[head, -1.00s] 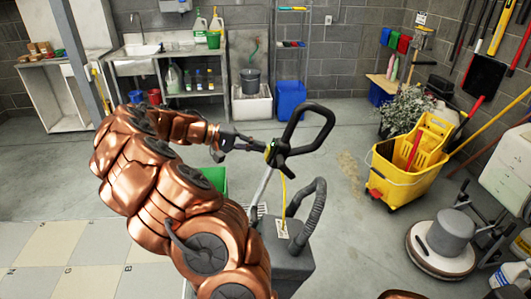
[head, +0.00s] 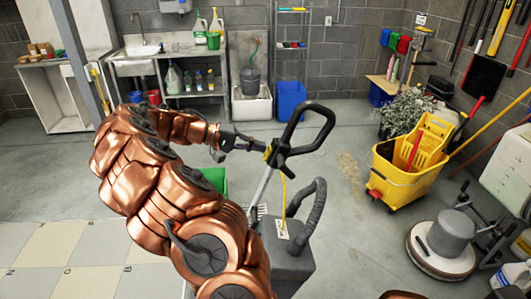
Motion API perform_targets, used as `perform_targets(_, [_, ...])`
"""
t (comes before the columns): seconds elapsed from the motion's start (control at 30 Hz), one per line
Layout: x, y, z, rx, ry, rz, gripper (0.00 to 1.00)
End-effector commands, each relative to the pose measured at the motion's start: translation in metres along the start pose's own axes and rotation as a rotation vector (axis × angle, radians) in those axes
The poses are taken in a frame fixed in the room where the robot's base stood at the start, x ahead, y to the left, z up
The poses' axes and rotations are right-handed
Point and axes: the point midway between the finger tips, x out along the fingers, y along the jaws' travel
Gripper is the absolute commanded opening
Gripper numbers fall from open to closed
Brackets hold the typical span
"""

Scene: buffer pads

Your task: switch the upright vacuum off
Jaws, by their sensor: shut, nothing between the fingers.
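The upright vacuum stands in front of me, with a dark grey body (head: 290,259), a black hose (head: 313,208), a metal stem and a black loop handle (head: 327,128). The switch itself is too small to make out. My copper arm hides part of the vacuum's left side.
A yellow mop bucket (head: 405,175) and a floor polisher (head: 447,240) stand to the right. A green bin (head: 213,182) is partly behind my arm. A sink bench (head: 165,55) and a blue bin (head: 291,100) line the back wall. The floor behind the vacuum is clear.

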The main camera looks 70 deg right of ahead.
Motion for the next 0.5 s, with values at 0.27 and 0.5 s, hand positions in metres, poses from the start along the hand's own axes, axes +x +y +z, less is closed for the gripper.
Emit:
perform_targets(0.27, [-0.018,-0.001,0.000,-0.001,0.000,0.000,0.00])
perform_targets(0.5, [-0.035,0.000,-0.001,0.000,0.002,-0.002,0.00])
